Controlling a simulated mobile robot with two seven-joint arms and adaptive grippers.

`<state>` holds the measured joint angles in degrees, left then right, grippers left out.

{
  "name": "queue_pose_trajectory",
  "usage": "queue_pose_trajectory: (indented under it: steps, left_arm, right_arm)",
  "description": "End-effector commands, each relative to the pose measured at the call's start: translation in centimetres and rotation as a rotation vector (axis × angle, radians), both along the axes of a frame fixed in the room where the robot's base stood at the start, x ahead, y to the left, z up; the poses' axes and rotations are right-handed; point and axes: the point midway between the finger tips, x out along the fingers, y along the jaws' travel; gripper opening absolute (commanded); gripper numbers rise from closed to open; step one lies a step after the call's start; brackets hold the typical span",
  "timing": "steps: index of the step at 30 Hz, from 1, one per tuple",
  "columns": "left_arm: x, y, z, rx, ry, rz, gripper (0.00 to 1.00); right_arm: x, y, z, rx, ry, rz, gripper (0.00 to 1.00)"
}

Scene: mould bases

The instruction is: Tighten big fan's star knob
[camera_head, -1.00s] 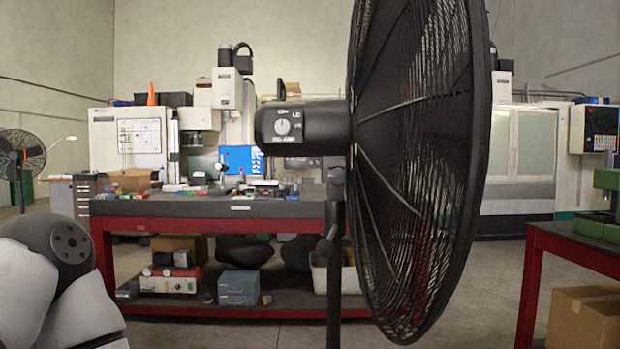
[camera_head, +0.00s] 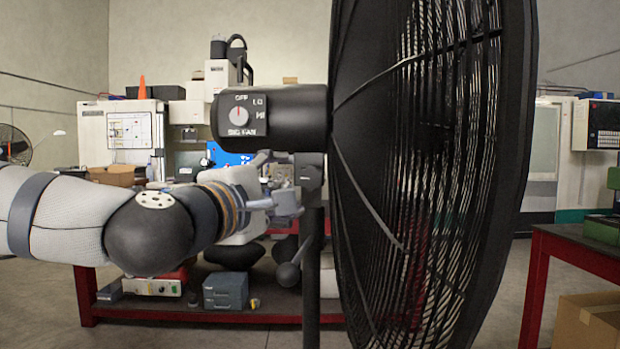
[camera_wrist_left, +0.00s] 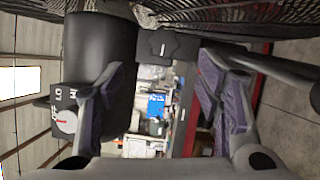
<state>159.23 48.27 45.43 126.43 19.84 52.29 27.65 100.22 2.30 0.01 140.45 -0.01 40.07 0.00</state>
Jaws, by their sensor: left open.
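The big fan (camera_head: 275,118) has a black motor housing with a dial at its left end, and a large grille (camera_head: 430,150) on the right. A dark bracket (camera_head: 311,172) joins the housing to the pole (camera_head: 312,285). A rounded dark knob (camera_head: 288,275) sticks out left of the pole, lower down; I cannot make out a star shape. My left gripper (camera_head: 288,185) points right, below the housing and just left of the bracket. In the left wrist view its fingers (camera_wrist_left: 160,75) are apart with nothing between them, and the bracket (camera_wrist_left: 165,46) lies beyond. My right gripper is out of view.
A red-framed workbench (camera_head: 200,316) with boxes on its lower shelf stands behind the fan. Another red table (camera_head: 570,248) is at the right, with a cardboard box (camera_head: 588,320) below.

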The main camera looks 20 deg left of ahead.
Motion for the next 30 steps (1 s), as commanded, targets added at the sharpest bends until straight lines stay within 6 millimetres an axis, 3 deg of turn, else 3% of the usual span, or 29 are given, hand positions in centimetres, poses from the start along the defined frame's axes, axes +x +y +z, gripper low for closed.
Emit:
queue_pose_trajectory:
  steps: [3,9,13,21,27,30]
  left_arm:
    - [3.5,-0.5,-0.4,0.002,0.009,0.002,0.59]
    - [7.6,-1.1,-0.3,0.003,0.011,0.001,0.59]
    - [8.6,-1.2,0.0,0.003,0.008,0.001,0.59]
    - [8.7,-1.3,0.3,0.004,0.003,0.000,0.59]
    - [8.7,-1.2,0.3,0.004,0.004,0.001,0.14]
    - [8.7,-1.2,0.3,0.004,0.004,0.001,0.11]
  right_arm:
    - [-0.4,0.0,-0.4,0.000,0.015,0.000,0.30]
    - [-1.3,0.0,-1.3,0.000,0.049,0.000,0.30]
    - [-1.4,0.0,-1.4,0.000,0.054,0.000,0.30]
    - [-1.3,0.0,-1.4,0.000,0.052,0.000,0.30]
    - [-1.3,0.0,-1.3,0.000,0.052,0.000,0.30]
    - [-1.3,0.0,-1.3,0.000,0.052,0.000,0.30]
